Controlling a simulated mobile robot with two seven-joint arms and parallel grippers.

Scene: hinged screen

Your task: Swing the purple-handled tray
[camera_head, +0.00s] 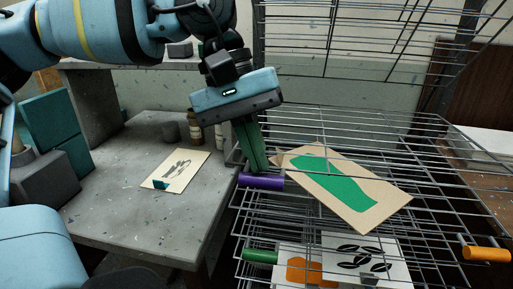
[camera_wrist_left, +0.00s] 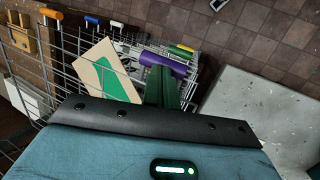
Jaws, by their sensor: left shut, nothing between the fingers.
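The purple handle (camera_head: 262,181) is on the front left edge of a wire tray (camera_head: 437,183) in the rack. A tan board with a green print (camera_head: 372,207) lies at that tray level. My left gripper (camera_head: 257,168) is shut and empty, its green fingers pointing down at the purple handle. In the left wrist view the fingertips (camera_wrist_left: 160,72) overlap the purple handle (camera_wrist_left: 150,60); I cannot tell whether they touch it. My right gripper is not in view.
A green handle (camera_head: 259,256) marks a lower tray with printed sheets (camera_head: 392,262). An orange handle (camera_head: 487,253) is at the right. A grey table (camera_head: 130,215) at the left holds a printed card (camera_head: 192,163) and small jars. Upright wire trays (camera_head: 350,45) stand behind.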

